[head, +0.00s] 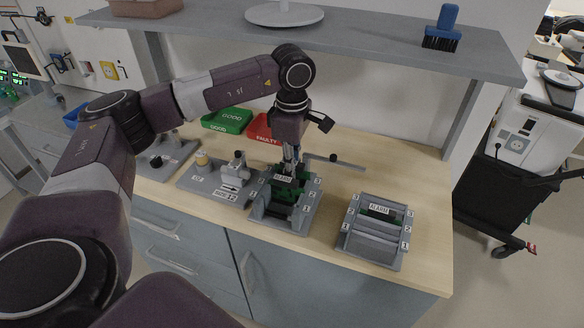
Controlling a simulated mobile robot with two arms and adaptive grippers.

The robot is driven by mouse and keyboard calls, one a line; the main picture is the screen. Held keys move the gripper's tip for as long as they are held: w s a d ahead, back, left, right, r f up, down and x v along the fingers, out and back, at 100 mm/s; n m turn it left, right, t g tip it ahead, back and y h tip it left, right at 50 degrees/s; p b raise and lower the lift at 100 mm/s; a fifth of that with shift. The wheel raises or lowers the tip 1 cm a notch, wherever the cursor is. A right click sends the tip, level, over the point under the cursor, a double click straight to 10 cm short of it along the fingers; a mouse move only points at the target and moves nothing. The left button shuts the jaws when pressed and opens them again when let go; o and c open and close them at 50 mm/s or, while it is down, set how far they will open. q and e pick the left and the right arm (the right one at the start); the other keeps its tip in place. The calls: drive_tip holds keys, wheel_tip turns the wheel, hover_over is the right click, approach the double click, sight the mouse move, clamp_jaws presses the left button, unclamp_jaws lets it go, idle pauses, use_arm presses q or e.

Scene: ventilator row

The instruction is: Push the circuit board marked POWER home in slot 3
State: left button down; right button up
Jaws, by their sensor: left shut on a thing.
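My left gripper (290,163) reaches down over the middle grey rack (284,222) and is shut on a circuit board (284,181). The board is dark green with a small white label that is too small to read. It stands at the back of the rack, by the 3 marks. The gripper partly hides it, and I cannot tell how deep it sits. Another green part (283,199) shows lower in this rack. The rack's side walls carry the numbers 1, 2 and 3, with 1 at the front. My right gripper is not in view.
A second numbered rack (369,246) at the right holds a board labelled ALARM (378,211). A grey fixture plate (213,185) lies left of the middle rack. Green GOOD (228,120) and red FAULTY (262,130) trays stand behind. A shelf (380,35) overhangs the bench.

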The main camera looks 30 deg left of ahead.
use_arm(q)
drive_tip(key=shift+f+b, duration=0.45)
drive_tip(key=shift+f, duration=0.2)
idle(0.3)
drive_tip(key=c, duration=1.9)
unclamp_jaws()
drive_tip(key=shift+r, duration=0.1)
drive_tip(key=shift+r+p, duration=2.35)
drive_tip(key=shift+r, duration=1.15)
drive_tip(key=shift+f, duration=0.1)
